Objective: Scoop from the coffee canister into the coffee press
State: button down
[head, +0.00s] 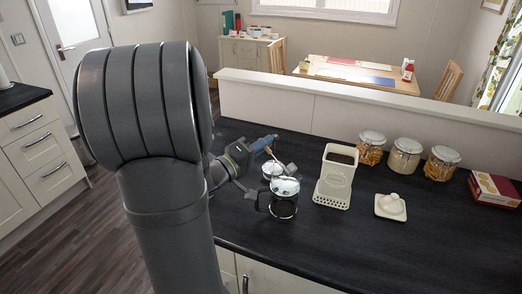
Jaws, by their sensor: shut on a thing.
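The coffee canister (336,185) is a cream, square-sided container standing open on the dark counter, with dark brown coffee (341,158) showing near its top. The coffee press (284,208) is a glass and metal jug with a black handle, standing left of the canister near the counter's front edge. My gripper (264,147) is behind and left of the press, shut on a slim light-brown handle, seemingly the scoop (272,157). The scoop's lower end is close above or behind the press; its contents cannot be made out.
A cream lid with a knob (391,206) lies right of the canister. Several glass jars (405,156) stand behind, along the low wall (360,125). A red box (494,189) sits at the far right. A small round metallic item (271,170) is behind the press. The front right counter is clear.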

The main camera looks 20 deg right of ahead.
jog(key=r+m, duration=0.2)
jog(key=s+r+m, duration=0.1)
jog(key=m, duration=0.1)
jog(key=shift+s+d+r+g, duration=0.1)
jog(key=shift+d+r+g, duration=0.15)
jog(key=shift+g, duration=0.15)
jog(key=r+m, duration=0.1)
jog(key=s+r+m, duration=0.1)
jog(key=shift+s+d+m, duration=0.2)
jog(key=shift+d+m, duration=0.1)
jog(key=shift+m, duration=0.1)
jog(key=s+d+r+m+g+y, duration=0.1)
jog(key=s+d+r+m, duration=0.1)
jog(key=s+r+m, duration=0.2)
jog(key=shift+s+r+m, duration=0.25)
jog(key=shift+s+m, duration=0.15)
jog(key=shift+m, duration=1.5)
jog(key=shift+d, duration=0.1)
